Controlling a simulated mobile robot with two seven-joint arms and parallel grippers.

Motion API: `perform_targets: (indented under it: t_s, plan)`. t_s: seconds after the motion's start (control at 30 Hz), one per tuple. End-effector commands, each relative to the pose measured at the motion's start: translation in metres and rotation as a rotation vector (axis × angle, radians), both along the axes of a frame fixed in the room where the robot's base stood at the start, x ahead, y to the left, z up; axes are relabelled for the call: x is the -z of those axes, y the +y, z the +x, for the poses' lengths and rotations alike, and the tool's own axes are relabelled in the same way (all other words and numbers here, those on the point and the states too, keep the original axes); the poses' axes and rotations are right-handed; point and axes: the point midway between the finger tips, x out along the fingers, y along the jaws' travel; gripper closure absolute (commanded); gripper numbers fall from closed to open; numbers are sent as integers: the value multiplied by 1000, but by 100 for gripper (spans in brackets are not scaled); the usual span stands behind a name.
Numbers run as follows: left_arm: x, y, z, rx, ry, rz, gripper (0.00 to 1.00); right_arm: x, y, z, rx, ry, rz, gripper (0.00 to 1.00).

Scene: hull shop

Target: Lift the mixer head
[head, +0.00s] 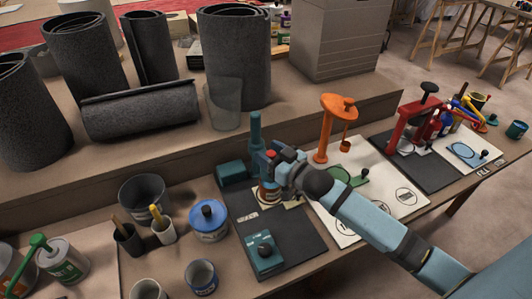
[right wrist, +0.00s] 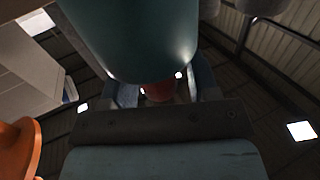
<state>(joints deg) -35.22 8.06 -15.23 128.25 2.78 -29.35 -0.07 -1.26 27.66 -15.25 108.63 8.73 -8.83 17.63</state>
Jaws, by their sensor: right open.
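A teal mixer stands on a dark mat (head: 300,238); its upright teal post (head: 255,132) shows in the head view, and most of its head is hidden behind my right gripper (head: 272,165). In the right wrist view a large, rounded teal part (right wrist: 130,40) fills the top middle, close in front of my right gripper (right wrist: 163,92). The jaws are open, one finger on each side of a small red part. I cannot tell whether they touch the teal part. An amber container (head: 268,194) stands below the gripper. My left gripper is not in view.
An orange stand (head: 335,105) and a red stand (head: 408,125) are to the right. A teal box with a dark knob (head: 264,256) lies on the mat's front. A blue-lidded tin (head: 208,220) and several cups are left. Dark rolls (head: 140,110) fill the raised shelf behind.

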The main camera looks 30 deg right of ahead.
Motion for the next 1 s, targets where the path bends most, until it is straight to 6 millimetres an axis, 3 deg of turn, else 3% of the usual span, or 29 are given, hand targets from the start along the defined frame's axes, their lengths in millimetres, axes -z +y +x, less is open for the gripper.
perform_targets:
  t_s: [0.13, 0.43, 0.47, 0.7, 0.87, 1.0]
  plan:
    - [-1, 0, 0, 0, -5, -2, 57, 0, 4, 10, 0, 0, -1, 45]
    - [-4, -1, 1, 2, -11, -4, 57, 0, 4, 12, 0, 1, 0, 45]
    - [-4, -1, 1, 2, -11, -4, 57, 0, 4, 12, 0, 1, 0, 47]
    - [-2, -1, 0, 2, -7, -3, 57, 0, 4, 12, 0, 1, 0, 100]
    - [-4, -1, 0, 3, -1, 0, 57, -5, 4, 12, 0, 1, 0, 100]
    - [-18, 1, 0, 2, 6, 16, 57, -25, 4, 12, 0, 0, 0, 100]
